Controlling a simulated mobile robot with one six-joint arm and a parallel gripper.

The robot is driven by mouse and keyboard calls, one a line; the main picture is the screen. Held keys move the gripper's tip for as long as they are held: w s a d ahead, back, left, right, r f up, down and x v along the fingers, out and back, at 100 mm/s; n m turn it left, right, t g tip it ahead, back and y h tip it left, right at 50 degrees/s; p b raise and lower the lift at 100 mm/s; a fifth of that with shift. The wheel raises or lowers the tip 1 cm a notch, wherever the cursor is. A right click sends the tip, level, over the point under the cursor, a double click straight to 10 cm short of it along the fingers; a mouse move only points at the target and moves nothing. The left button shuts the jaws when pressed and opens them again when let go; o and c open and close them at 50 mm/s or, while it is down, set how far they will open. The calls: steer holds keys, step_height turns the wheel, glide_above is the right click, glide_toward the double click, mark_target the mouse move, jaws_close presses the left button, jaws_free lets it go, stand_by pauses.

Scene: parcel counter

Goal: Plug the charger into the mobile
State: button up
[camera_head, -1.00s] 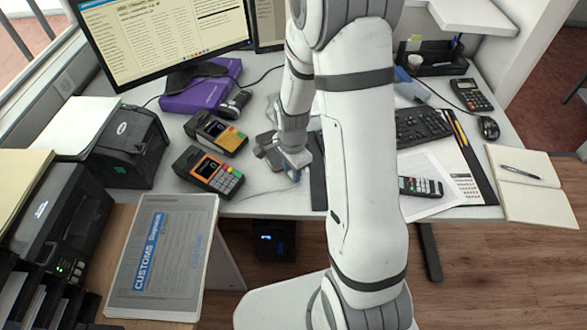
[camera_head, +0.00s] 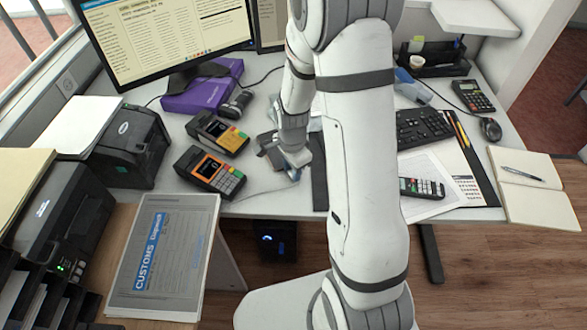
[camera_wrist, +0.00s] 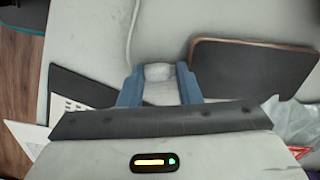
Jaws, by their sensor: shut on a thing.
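My gripper (camera_wrist: 159,82) shows its two blue fingers in the wrist view, closed on a small white block, which I take for the charger's plug (camera_wrist: 158,72). A thin white cable (camera_wrist: 133,32) runs over the table just left of it; where it joins the plug is hidden. The mobile (camera_wrist: 250,70), a dark slab with a brown edge, lies flat to the right, apart from the fingers. In the head view my gripper (camera_head: 284,165) is low over the table's front part, and the plug cannot be made out.
Two card terminals (camera_head: 210,170) (camera_head: 217,133) stand left of my gripper. A keyboard (camera_head: 428,125), a sheet of paper and a handset (camera_head: 421,187) lie right of my arm. A clear plastic bag (camera_wrist: 295,122) shows at the right of the wrist view. The table's front edge is close.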

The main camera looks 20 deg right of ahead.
steer(key=shift+w, duration=0.5)
stand_by(0.4)
steer(key=o, duration=0.8)
steer(key=shift+o, duration=0.2)
step_height(320, 180, up, 8)
steer(key=shift+p, duration=0.3)
steer(key=shift+f, duration=0.15)
stand_by(0.8)
